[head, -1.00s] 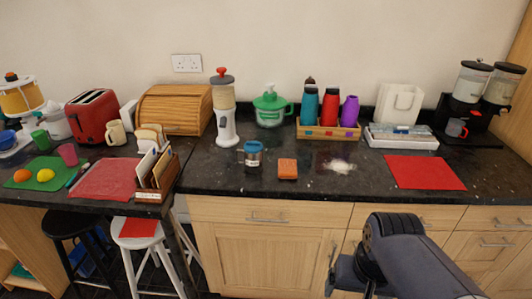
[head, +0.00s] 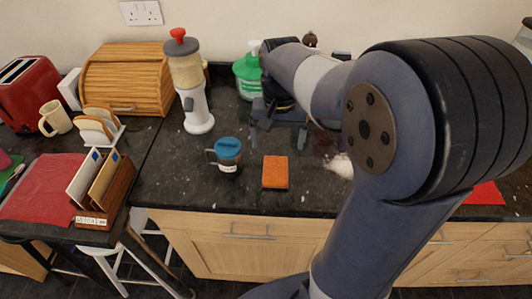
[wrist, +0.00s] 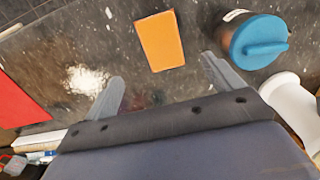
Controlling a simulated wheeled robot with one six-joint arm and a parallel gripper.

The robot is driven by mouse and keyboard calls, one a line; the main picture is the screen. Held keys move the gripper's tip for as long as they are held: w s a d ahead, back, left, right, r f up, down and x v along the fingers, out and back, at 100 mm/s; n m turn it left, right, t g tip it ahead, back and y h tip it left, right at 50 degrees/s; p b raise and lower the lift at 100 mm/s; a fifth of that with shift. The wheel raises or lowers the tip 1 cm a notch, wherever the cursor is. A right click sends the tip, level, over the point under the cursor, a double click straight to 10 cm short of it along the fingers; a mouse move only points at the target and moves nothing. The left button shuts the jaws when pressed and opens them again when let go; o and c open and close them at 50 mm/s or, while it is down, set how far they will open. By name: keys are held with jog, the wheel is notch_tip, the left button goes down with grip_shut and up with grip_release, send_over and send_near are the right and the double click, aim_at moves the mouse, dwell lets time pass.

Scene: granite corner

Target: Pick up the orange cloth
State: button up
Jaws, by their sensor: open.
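The orange cloth (head: 275,172) is a small folded block lying flat on the dark granite counter, near its front edge. In the wrist view the orange cloth (wrist: 161,41) lies ahead of the fingertips, between their lines. My gripper (head: 277,134) is above the counter, behind the cloth in the head view. Its two fingers are spread wide and empty in the wrist view (wrist: 163,75). The gripper is apart from the cloth.
A blue-lidded cup (head: 228,156) stands just left of the cloth and is close to one finger in the wrist view (wrist: 256,40). A white dispenser (head: 190,85) and a green bottle (head: 246,72) stand behind.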

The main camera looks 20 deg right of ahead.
aim_at(276, 169)
notch_tip(276, 169, down, 5)
jog(key=shift+r, duration=0.2)
jog(key=shift+w+f, duration=0.15)
jog(key=shift+f, duration=2.9)
jog(key=c, duration=1.1)
jog(key=shift+o, duration=0.2)
notch_tip(276, 169, up, 10)
